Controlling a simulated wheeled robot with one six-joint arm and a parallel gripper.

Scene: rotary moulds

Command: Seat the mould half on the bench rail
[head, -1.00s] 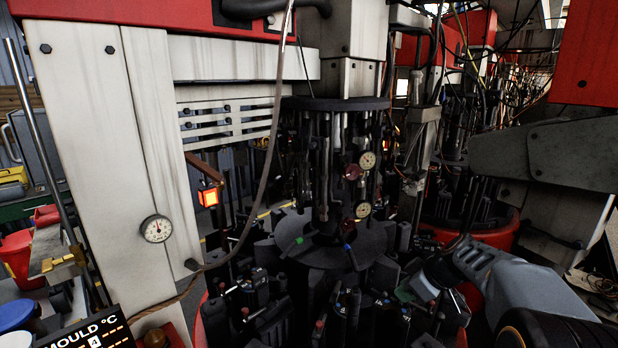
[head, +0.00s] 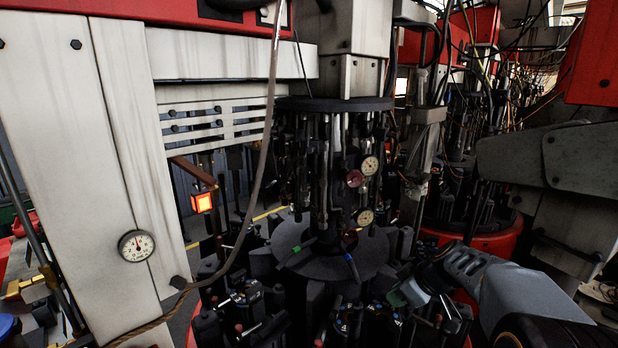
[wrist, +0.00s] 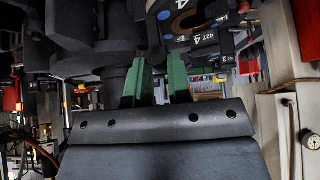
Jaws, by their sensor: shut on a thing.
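My gripper (wrist: 160,68) shows its two green fingers in the wrist view, shut on a dark mould half (wrist: 184,28) just beyond the fingertips. Parts of it marked with white figures show; its outline merges with other dark parts, so its full shape and any contact with them cannot be told. In the head view my gripper (head: 414,292) is at the lower right, low among the black moulds in front of the round carousel (head: 330,262). There the held piece cannot be picked out. The bench rail cannot be made out for certain in either view.
A pale machine column with a dial gauge (head: 136,245) stands at the left. Several black moulds with coloured knobs crowd the carousel's front. A hanging cable (head: 262,150) crosses the head view. A brass piece (head: 28,286) lies at the far left. Little free room shows around my gripper.

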